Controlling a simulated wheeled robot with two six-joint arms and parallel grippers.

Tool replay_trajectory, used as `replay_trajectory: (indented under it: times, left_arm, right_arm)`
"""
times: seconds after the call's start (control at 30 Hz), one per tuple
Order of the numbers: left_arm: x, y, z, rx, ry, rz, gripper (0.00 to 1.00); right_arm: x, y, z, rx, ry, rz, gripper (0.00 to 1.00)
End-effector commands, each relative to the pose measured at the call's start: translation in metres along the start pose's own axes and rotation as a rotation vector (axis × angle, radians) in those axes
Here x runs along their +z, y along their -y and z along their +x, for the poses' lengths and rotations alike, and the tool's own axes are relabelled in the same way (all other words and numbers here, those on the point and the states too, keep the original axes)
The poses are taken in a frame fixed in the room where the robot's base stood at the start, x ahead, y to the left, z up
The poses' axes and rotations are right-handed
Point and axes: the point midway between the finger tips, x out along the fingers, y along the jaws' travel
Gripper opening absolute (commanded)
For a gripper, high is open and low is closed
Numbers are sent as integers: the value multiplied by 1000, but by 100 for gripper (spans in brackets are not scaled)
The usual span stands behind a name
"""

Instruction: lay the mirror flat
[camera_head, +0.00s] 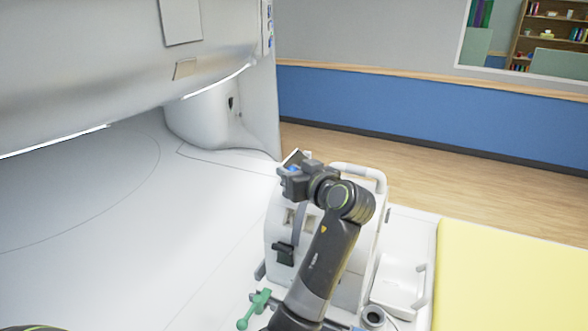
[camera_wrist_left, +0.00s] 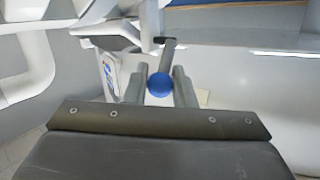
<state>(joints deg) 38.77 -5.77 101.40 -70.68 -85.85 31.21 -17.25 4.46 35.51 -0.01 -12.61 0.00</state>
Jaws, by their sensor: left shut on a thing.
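A blue round knob (camera_wrist_left: 159,85) on a grey stem sits between the fingertips of my left gripper (camera_wrist_left: 160,88) in the left wrist view. My left gripper is shut on this knob. In the head view my left gripper (camera_head: 286,178) is at the top of the white head-coil unit (camera_head: 281,228), and a bit of blue shows at it. A small tilted plate (camera_head: 294,157), which looks like the mirror, stands just behind the gripper. It is raised, not flat, and the gripper and wrist partly hide it. My right gripper is not in view.
The large white scanner body (camera_head: 80,190) fills the left side. A green-handled part (camera_head: 255,308) lies low at the front. A white tray (camera_head: 402,280) and a yellow pad (camera_head: 510,280) are on the right. Open wooden floor lies behind.

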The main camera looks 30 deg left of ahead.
Motion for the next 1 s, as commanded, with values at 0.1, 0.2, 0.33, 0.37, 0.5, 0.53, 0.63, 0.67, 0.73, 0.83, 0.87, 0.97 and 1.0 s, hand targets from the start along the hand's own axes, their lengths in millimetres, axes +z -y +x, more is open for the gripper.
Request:
replay_trajectory:
  times: [0.1, 0.2, 0.33, 0.37, 0.5, 0.53, 0.63, 0.67, 0.73, 0.83, 0.87, 0.97, 1.0]
  left_arm:
    - [-10, 4, 2, 20, 83, -56, 0]
    - [-12, 6, 5, 38, 154, -101, 0]
    - [-13, 9, 8, 60, 241, -158, 0]
    - [-14, 10, 9, 64, 259, -170, 0]
    - [-14, 12, 12, 85, 338, -222, 0]
    - [-14, 12, 13, 88, 352, -232, 0]
    - [-13, 14, 15, 99, 394, -259, 0]
    - [-12, 14, 15, 102, 405, -266, 0]
    - [-12, 14, 16, 109, 426, -280, 0]
    - [-10, 15, 18, 113, 448, -294, 0]
    - [-10, 15, 18, 114, 453, -298, 0]
    - [-9, 15, 18, 118, 465, -306, 0]
    - [-9, 15, 18, 119, 468, -307, 0]
  right_arm:
    - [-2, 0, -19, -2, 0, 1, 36]
    - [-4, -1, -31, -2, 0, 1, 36]
    - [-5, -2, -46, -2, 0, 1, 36]
    - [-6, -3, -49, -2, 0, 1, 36]
    - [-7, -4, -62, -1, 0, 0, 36]
    - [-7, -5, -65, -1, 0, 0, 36]
    - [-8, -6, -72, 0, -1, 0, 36]
    - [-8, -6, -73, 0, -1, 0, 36]
    - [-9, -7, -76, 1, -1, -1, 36]
    - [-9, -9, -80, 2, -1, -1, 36]
    - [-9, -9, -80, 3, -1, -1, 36]
    - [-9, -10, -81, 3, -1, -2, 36]
    - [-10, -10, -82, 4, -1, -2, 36]
